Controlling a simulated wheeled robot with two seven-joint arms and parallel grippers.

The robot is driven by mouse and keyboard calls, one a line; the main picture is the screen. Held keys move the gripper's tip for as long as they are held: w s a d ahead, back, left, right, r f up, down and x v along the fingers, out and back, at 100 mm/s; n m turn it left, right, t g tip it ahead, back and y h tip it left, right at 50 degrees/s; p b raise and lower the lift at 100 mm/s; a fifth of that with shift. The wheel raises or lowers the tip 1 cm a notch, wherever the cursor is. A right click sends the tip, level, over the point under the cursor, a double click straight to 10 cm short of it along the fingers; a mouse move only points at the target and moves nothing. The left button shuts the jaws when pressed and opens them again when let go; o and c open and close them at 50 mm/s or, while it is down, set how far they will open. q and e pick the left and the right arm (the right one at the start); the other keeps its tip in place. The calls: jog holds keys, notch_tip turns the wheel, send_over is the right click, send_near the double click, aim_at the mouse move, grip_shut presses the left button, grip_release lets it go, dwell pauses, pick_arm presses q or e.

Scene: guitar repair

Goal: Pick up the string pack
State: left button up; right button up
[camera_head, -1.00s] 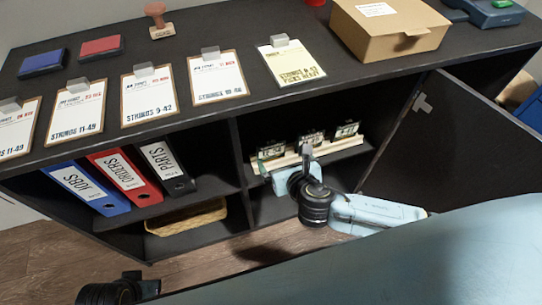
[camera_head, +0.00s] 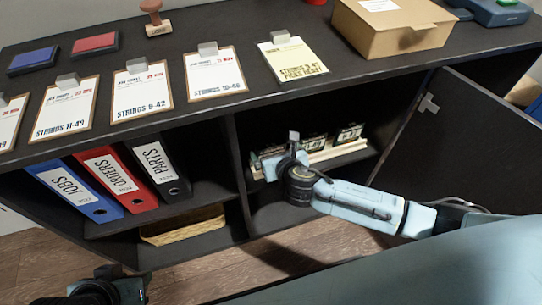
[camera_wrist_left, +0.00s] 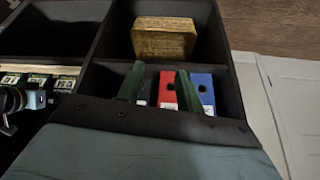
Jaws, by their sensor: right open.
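The string packs stand in a row in a pale wooden rack (camera_head: 342,152) on the cabinet's upper right shelf. The right-hand pack (camera_head: 349,133) and the middle pack (camera_head: 316,144) show in part; the left one is mostly hidden behind my right gripper (camera_head: 291,147). That gripper is open at the front of the rack, and I cannot tell whether it touches a pack. In the left wrist view, several packs (camera_wrist_left: 38,82) show at the left edge. My left gripper (camera_wrist_left: 159,78) is open and empty, its two fingers apart in front of the binders.
Binders (camera_head: 118,178) stand in the left compartment, above a wicker basket (camera_head: 183,224). Clipped order sheets (camera_head: 215,75), a stamp (camera_head: 154,20), ink pads (camera_head: 95,43) and a cardboard box (camera_head: 393,28) lie on the cabinet top. An open door (camera_head: 465,140) stands at the right.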

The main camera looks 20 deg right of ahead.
aim_at(272, 149)
jog(key=shift+w+f+b, duration=0.7)
jog(key=shift+w, duration=0.05)
jog(key=shift+b+x, duration=0.75)
jog(key=shift+x, duration=0.4)
jog(key=shift+w, duration=0.1)
pick_arm(q)
jog(key=w+d+r+t+h, duration=0.2)
jog(key=w+d+r+t, duration=0.3)
jog(key=w+r+t, duration=0.3)
jog(key=shift+w+r+t+h, duration=0.3)
jog(key=shift+w+r+h, duration=0.1)
jog(key=shift+w, duration=0.55)
pick_arm(e)
jog(key=shift+c, duration=0.4)
jog(key=c, duration=0.9)
pick_arm(q)
jog(key=shift+a+m, duration=0.1)
jog(key=shift+m, duration=0.2)
pick_arm(e)
jog(key=shift+o, duration=0.2)
pick_arm(q)
jog(key=shift+f, duration=0.1)
